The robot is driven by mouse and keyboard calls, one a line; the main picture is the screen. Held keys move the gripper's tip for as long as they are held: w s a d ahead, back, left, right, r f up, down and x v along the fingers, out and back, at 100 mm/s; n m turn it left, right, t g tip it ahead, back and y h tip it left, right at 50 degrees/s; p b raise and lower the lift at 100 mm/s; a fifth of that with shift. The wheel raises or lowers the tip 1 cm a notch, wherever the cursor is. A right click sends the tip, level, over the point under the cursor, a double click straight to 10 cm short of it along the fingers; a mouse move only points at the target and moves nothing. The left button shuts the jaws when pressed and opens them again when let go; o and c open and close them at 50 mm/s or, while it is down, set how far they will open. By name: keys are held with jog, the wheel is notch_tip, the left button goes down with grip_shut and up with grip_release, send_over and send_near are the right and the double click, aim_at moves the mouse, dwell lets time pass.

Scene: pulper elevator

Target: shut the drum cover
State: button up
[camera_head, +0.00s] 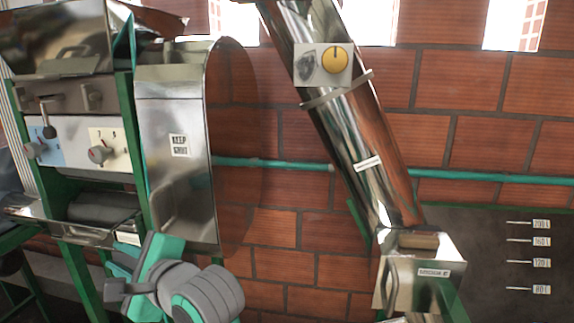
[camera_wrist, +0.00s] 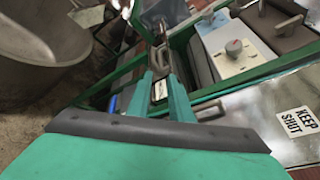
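The drum cover (camera_head: 180,160) is a shiny metal panel with a "KEEP SHUT" label and a curved, see-through side. It stands right of the green machine frame in the head view. In the wrist view, the cover (camera_wrist: 270,105) lies at the lower right, with a bar handle (camera_wrist: 208,110) near its left end. My gripper (camera_wrist: 161,77) has two teal fingers with a narrow gap between the tips; nothing is seen held. In the head view my gripper's teal body (camera_head: 155,258) is below the cover, and its fingertips are not clear. I cannot tell how far the cover stands open.
A control panel with knobs (camera_head: 98,153) is left of the cover. A slanted metal elevator tube (camera_head: 350,135) rises at the right from a metal box (camera_head: 425,262). A teal pipe (camera_head: 285,164) crosses the brick wall. A large metal vessel (camera_wrist: 40,55) stands left in the wrist view.

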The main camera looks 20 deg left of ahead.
jog(key=w+d+f+t+h, duration=0.1)
jog(key=w+d+f+t, duration=0.2)
jog(key=d+f, duration=0.45)
jog(key=w+d+f+t+h, duration=0.2)
jog(key=w+d+f+t, duration=0.15)
jog(key=f, duration=0.65)
jog(key=w+d+f+t+h, duration=0.1)
jog(key=w+d+f+t, duration=0.15)
jog(key=d+f, duration=0.5)
jog(key=s+d+f+n+t+h, duration=0.15)
jog(key=s+d+f+h, duration=0.35)
jog(key=d+f, duration=0.75)
jog(key=s+d+f+n+h, duration=0.1)
jog(key=s+d+n+h, duration=0.1)
jog(key=s, duration=0.6)
jog(key=s+d+f+n+t+h, duration=0.1)
jog(key=s+d+n+h, duration=0.1)
jog(key=s+d+n, duration=0.2)
jog(key=s+d+n+h, duration=0.2)
jog(key=s+d, duration=0.6)
jog(key=s, duration=0.4)
jog(key=shift+s+f+n+t, duration=0.2)
jog(key=shift+f+n+t, duration=0.2)
jog(key=shift+n, duration=0.15)
jog(key=shift+s, duration=0.1)
